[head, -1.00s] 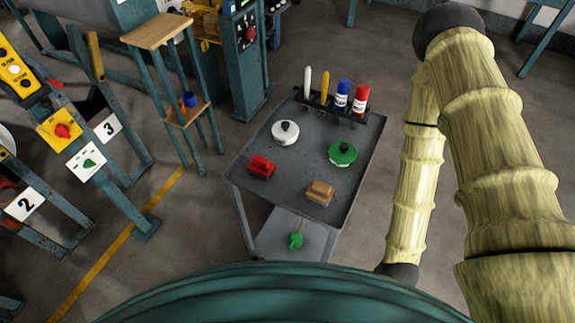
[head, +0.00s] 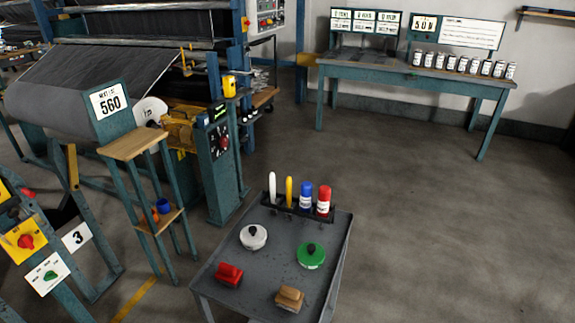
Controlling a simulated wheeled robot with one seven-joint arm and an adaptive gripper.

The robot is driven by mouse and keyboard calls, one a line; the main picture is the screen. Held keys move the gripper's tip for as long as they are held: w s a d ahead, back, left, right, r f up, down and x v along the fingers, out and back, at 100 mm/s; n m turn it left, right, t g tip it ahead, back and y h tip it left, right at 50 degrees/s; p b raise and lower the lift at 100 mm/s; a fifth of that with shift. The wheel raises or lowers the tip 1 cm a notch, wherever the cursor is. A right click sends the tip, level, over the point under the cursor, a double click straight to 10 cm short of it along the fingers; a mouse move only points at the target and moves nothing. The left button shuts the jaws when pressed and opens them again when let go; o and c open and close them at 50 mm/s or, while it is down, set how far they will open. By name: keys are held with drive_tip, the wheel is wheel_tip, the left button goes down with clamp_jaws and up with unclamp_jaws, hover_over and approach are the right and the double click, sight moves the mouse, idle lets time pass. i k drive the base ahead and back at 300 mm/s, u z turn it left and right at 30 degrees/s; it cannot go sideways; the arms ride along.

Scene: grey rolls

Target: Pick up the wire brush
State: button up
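A grey cart (head: 272,275) stands at the lower middle of the head view. A tan, wood-coloured block-shaped tool (head: 289,299) lies near its front right. A red block-shaped tool (head: 229,274) lies near its front left. Either could be a brush; I cannot make out bristles, so I cannot tell which is the wire brush. A white round tin (head: 253,238) and a green round tin (head: 311,257), each with a dark knob, sit behind them. My gripper is out of view.
A rack at the cart's back holds a white stick, a yellow stick (head: 289,192), a blue bottle (head: 306,196) and a red bottle (head: 323,201). A wooden-topped stand (head: 133,143) is left of the cart. Floor to the right is clear up to a bench (head: 415,78).

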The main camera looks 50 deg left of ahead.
sight(228, 275)
drive_tip(key=z, duration=0.35)
drive_tip(key=k, duration=1.5)
drive_tip(key=u, duration=1.85)
